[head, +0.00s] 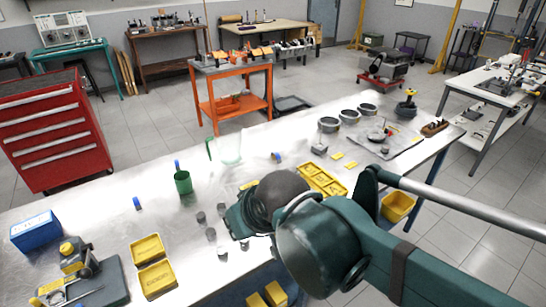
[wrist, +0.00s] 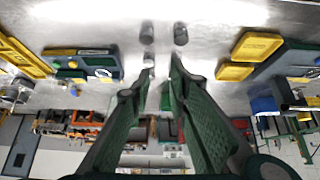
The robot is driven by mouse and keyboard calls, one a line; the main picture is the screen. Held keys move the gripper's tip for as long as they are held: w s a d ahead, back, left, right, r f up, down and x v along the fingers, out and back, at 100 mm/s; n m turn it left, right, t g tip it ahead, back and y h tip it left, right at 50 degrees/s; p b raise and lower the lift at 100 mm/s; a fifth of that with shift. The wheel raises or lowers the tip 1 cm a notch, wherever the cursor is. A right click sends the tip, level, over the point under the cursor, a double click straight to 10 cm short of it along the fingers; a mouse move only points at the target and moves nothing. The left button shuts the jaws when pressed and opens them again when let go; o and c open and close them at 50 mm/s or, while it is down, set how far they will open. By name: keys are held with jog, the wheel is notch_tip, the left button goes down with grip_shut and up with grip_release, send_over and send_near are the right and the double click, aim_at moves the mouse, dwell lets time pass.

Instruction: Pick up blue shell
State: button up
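Small blue pieces that may be the blue shell lie on the bench: one (head: 137,203) is at the left, left of the green cup (head: 183,182), and another (head: 276,156) is near the middle, above the yellow tray. A third blue piece (head: 177,165) shows at the cup's rim. I cannot tell which is the shell. My gripper (wrist: 162,61) is open and empty in the wrist view, its two fingers apart. Small grey cylinders (wrist: 181,34) stand beyond the fingertips. In the head view my arm hides most of the gripper.
A yellow divided tray (head: 322,181), yellow bins (head: 147,248), a blue box (head: 35,231) and a green-grey fixture (head: 75,270) stand on the metal bench (head: 90,215). Grey rings (head: 348,116) and a grey plate (head: 390,142) are at the far right. Bare bench lies around the green cup.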

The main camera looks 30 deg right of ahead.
dwell(0.4)
jog(key=o, duration=0.4)
jog(key=shift+c, duration=0.2)
